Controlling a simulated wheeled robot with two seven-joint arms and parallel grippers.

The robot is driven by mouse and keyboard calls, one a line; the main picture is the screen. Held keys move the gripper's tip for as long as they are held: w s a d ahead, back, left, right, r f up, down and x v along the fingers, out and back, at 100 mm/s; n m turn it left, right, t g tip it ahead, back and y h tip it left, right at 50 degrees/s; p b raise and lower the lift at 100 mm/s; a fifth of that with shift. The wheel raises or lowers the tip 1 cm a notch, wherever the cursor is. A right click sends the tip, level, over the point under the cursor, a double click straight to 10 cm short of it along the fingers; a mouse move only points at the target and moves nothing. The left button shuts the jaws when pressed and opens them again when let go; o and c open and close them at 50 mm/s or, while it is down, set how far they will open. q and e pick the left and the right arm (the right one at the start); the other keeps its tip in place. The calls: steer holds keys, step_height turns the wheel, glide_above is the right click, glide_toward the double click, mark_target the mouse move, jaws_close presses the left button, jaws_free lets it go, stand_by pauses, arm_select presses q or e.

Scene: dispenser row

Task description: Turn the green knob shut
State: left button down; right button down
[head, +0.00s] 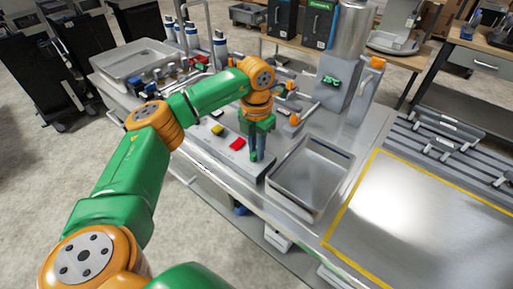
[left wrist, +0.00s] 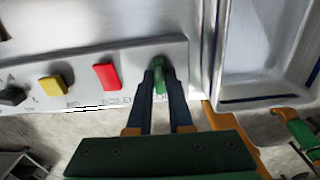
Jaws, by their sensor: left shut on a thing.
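The green knob (left wrist: 159,82) sits at the right end of a grey panel in the left wrist view, with its handle pointing toward the panel's front edge. My left gripper (left wrist: 160,76) comes down over it, with one dark finger on each side, shut on the knob. In the head view my left gripper (head: 257,157) stands at the panel's right end, and its fingers and arm hide the knob. My right gripper is not in view.
A red knob (left wrist: 107,77) and a yellow knob (left wrist: 56,82) sit left of the green one, and a black knob (left wrist: 12,96) farther left. An empty metal tray (head: 310,172) lies close on the right. A dispenser with a green display (head: 331,81) stands behind.

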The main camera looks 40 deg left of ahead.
arm_select(q)
steer(key=m, duration=0.8)
steer(key=shift+m, duration=0.4)
steer(key=m, duration=0.4)
steer(key=shift+w+p, duration=0.1)
steer(key=shift+p, duration=0.2)
steer(key=m, duration=0.4)
steer(key=shift+m, duration=0.6)
steer(key=c, duration=0.8)
jaws_free()
steer(key=shift+r, duration=0.1)
